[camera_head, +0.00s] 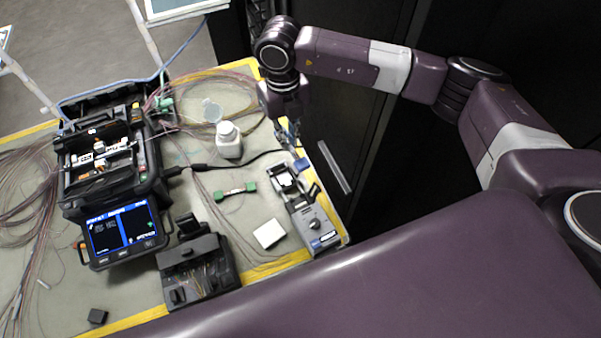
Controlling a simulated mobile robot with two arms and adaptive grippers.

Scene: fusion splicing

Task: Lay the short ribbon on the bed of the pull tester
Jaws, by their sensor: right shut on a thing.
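My right gripper (291,138) points down above the table's right edge, near the far end of a grey and black device with a round dial (311,217), which looks like the pull tester. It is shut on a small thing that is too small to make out. A small blue piece (301,165) shows just below the fingertips; I cannot tell whether it is held or part of the device. My left gripper is not in view.
A black splicer with a lit screen (124,230) stands at the left. A black holder (198,270) is at the front. A dark cabinet (350,150) stands beyond the right edge.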

